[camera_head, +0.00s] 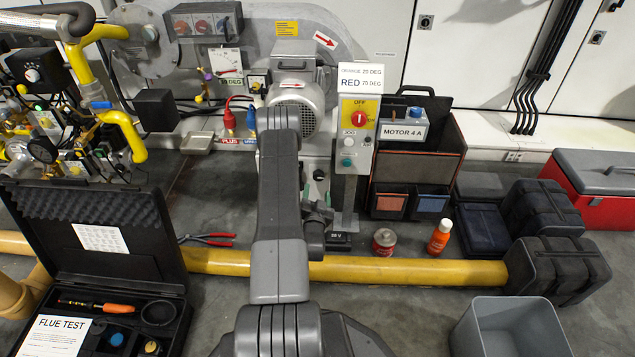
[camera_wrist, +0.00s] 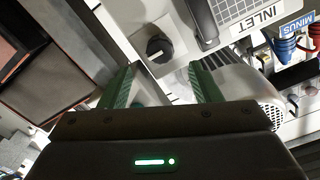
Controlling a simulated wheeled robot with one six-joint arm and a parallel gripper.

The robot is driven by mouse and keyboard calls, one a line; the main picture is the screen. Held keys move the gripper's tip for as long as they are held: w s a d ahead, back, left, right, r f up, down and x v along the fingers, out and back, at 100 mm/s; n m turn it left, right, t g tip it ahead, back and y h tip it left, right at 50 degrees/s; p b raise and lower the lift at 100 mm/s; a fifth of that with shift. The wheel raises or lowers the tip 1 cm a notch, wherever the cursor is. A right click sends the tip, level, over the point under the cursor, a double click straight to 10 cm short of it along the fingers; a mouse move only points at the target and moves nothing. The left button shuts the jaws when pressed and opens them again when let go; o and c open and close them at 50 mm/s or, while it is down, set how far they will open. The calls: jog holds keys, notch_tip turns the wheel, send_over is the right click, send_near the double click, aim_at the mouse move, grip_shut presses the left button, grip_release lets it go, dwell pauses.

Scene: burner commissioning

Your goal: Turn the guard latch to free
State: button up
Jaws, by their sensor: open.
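In the wrist view, a round black knob (camera_wrist: 159,47) sits on a pale grey plate and may be the guard latch; no label naming it can be read. My gripper (camera_wrist: 162,70) is open, with its two green fingers spread and nothing between them. The knob shows just beyond the fingertips, roughly midway between them, and looks apart from both. The grey ribbed motor (camera_wrist: 248,92) lies behind and right of the right finger; it also shows in the head view (camera_head: 300,98).
A dark handle-like bar (camera_wrist: 202,20) and the INLET label (camera_wrist: 252,17) are close to the knob's right. Blue plugs (camera_wrist: 287,48) stand farther right. The control post (camera_head: 357,130) stands right of the motor. A yellow pipe (camera_head: 420,271) crosses the floor in front.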

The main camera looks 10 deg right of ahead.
aim_at(318, 178)
jog(key=b+x, duration=0.1)
jog(key=x, duration=0.6)
jog(key=shift+w+b, duration=0.2)
jog(key=shift+b, duration=0.15)
jog(key=c, duration=1)
